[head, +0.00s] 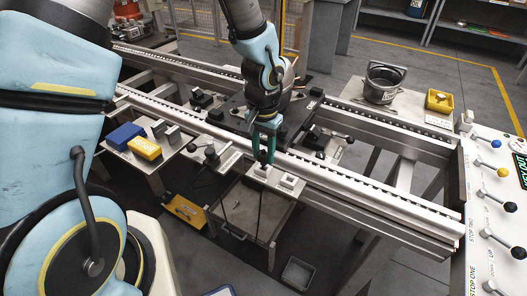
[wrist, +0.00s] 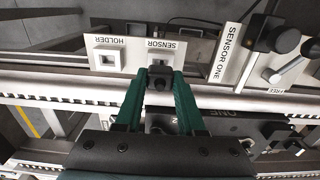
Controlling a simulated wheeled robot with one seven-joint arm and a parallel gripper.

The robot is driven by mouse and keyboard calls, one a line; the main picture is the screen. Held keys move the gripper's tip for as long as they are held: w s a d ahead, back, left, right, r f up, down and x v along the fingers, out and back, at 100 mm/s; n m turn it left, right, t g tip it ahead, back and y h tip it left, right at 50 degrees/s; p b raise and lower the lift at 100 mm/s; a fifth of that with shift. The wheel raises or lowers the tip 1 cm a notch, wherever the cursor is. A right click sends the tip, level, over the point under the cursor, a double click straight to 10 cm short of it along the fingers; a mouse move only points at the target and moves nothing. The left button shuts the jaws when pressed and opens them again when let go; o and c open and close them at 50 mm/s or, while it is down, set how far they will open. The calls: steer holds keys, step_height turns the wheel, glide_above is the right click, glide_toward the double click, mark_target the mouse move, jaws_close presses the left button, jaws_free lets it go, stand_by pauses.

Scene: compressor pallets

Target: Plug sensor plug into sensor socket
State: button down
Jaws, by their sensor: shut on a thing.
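My gripper (head: 263,158) has teal fingers pointing down over a small white panel at the front rail. In the wrist view, my gripper (wrist: 160,72) is shut on the small dark sensor plug (wrist: 160,74). The sensor socket (wrist: 160,58), on the panel half marked SENSOR, lies right at the fingertips and is partly covered. In the head view, the sensor socket (head: 261,170) is a white block just below the fingers. I cannot tell whether the plug is seated in it or just above it. A dark cable (head: 259,208) hangs below the panel.
The white holder block (wrist: 107,59) with a square opening is beside the socket; it also shows in the head view (head: 288,181). A SENSOR ONE plate (wrist: 231,56) and black-knobbed lever (wrist: 282,40) stand close by. The metal rail (head: 350,177) runs alongside.

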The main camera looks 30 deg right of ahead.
mark_target(263, 150)
steer(key=shift+f+b, duration=1.05)
steer(key=shift+f, duration=0.2)
steer(key=shift+c, duration=2.2)
jaws_free()
steer(key=shift+r, duration=0.1)
step_height(263, 150, up, 11)
steer(key=shift+f+b, duration=0.2)
steer(key=shift+b, duration=0.45)
steer(key=w+a+n, duration=0.2)
steer(key=a+n, duration=0.1)
steer(key=a, duration=0.7)
steer(key=w+a+r+n+t, duration=0.1)
steer(key=w+a+n, duration=0.1)
steer(key=a, duration=0.8)
steer(key=w+a+r+n, duration=0.1)
steer(key=a+n, duration=0.4)
steer(key=a, duration=0.5)
steer(key=shift+w+a+r+t, duration=0.3)
steer(key=shift+w+a, duration=0.1)
steer(key=shift+w, duration=0.2)
